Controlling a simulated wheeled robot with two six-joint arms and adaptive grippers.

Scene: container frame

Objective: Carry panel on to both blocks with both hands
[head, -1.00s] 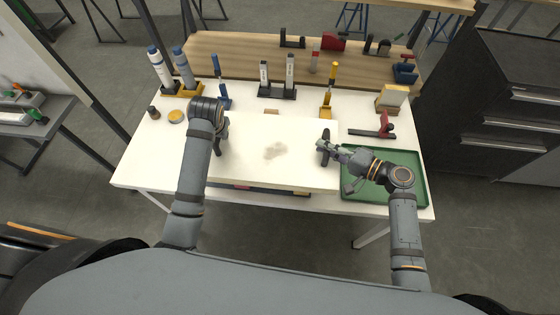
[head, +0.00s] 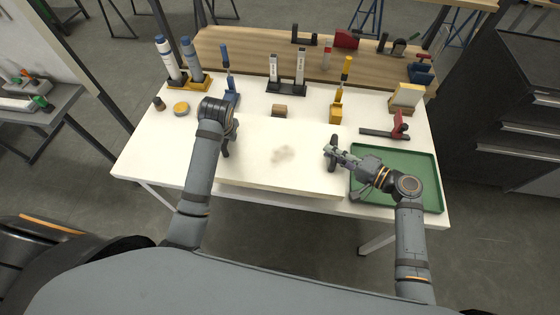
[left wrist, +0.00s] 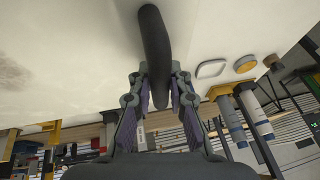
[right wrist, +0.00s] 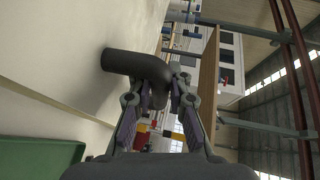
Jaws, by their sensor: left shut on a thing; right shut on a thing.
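The panel is a wide cream board (head: 250,168) with a brownish stain near its middle, lying flat across the front middle of the white table. It has a dark handle near each end. My left gripper (head: 229,138) is shut on the left handle, which shows in the left wrist view (left wrist: 155,40). My right gripper (head: 337,150) is shut on the right handle, seen in the right wrist view (right wrist: 130,62). A small wooden block (head: 279,111) is just behind the panel's back edge. I see no second block. How far the panel is above the table is unclear.
A green tray (head: 440,195) lies right of the panel, under my right forearm. A red-and-dark tool (head: 398,128), a yellow tool (head: 337,112), a blue tool (head: 231,92) and a black stand (head: 287,88) stand behind. Bare table shows at left.

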